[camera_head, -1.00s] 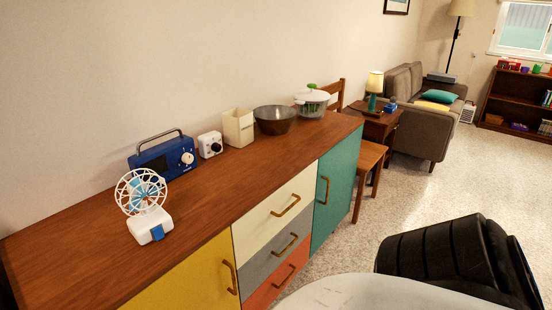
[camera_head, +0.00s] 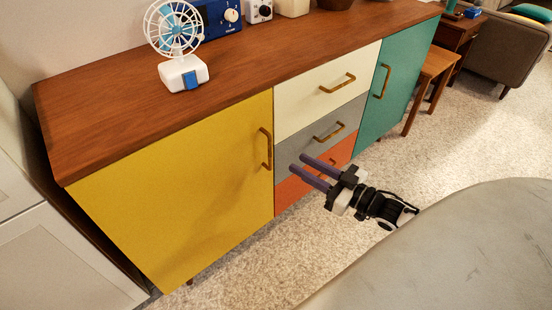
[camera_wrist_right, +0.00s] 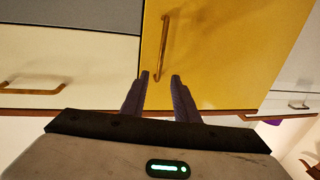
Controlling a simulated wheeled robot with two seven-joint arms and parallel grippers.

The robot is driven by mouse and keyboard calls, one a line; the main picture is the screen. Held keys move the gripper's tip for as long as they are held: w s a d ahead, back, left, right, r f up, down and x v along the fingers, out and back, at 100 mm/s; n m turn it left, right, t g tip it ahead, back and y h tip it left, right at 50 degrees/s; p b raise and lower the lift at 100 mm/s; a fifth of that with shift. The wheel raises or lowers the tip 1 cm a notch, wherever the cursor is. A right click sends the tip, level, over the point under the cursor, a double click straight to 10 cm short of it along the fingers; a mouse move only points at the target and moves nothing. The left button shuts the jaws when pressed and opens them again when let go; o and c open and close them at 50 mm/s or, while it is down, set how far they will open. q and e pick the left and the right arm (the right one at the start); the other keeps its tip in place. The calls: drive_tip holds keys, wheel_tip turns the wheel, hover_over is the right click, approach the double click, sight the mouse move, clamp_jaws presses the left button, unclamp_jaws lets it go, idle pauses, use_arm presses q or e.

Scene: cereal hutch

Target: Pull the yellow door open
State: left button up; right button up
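The yellow door (camera_head: 185,190) is shut at the left end of the wooden hutch. Its brass handle (camera_head: 266,149) stands upright near the door's right edge. My right gripper (camera_head: 315,168) is open and empty, in front of the drawers and to the right of the handle, apart from it. In the right wrist view the yellow door (camera_wrist_right: 225,50) fills the upper middle, and the handle (camera_wrist_right: 162,48) lies just beyond the fingertips of my right gripper (camera_wrist_right: 160,76). My left gripper is not in view.
White, grey and orange drawers with handles stand right of the yellow door, then a teal door (camera_head: 398,85). A white fan (camera_head: 180,50) stands on the hutch top (camera_head: 120,125). A pale cabinet (camera_head: 60,250) is at the left. Carpet (camera_head: 250,260) in front is clear.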

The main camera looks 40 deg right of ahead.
drive_tip(key=b+x, duration=0.2)
drive_tip(key=x, duration=0.8)
drive_tip(key=shift+c, duration=0.4)
clamp_jaws()
